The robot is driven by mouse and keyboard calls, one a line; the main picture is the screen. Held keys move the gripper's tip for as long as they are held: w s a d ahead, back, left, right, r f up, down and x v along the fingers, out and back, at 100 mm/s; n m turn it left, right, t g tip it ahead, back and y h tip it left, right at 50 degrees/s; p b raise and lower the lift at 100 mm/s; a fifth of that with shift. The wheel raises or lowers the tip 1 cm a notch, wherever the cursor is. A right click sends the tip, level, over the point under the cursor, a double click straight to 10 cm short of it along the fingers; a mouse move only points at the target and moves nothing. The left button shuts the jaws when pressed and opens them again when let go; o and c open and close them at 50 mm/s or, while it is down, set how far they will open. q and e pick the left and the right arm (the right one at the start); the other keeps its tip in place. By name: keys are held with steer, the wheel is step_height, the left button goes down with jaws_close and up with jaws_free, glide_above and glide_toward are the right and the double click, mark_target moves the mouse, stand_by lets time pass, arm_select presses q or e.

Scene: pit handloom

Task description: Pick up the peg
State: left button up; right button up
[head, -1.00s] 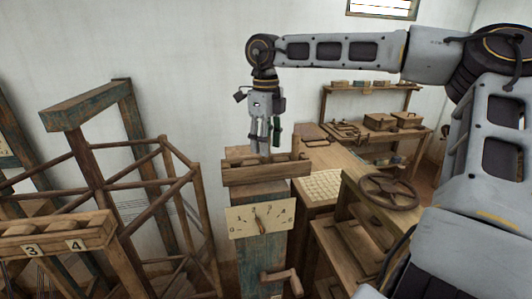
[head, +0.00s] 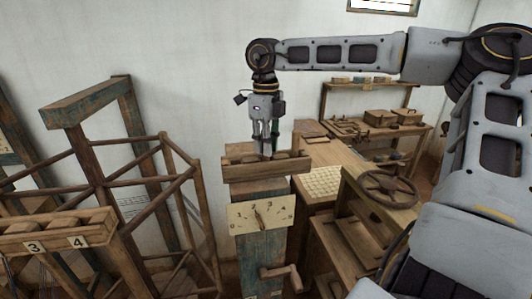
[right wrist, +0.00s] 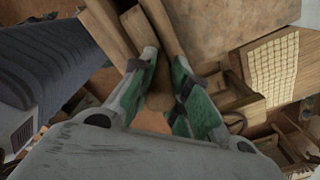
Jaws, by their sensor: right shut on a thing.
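My right gripper (head: 266,152) points straight down over a wooden tray (head: 240,177) on top of a post. Its green-padded fingers also show in the right wrist view (right wrist: 163,82), shut on a small brown round-ended peg (right wrist: 160,98). The fingers hide part of the peg. In the head view the peg is too small to make out clearly between the fingers. I cannot tell whether its lower end still touches the tray. My left gripper is not in view.
The post carries a dial plate (head: 259,215) and a crank (head: 282,274). A wooden frame (head: 135,185) and a rack numbered 3 and 4 (head: 55,236) stand left. A handwheel (head: 388,188), a bench (head: 335,155) and shelves with boxes (head: 380,118) stand right.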

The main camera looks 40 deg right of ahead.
steer(key=shift+r, duration=0.15)
jaws_close()
steer(key=shift+r+b, duration=0.95)
steer(key=shift+r, duration=3.95)
steer(key=shift+f, duration=0.15)
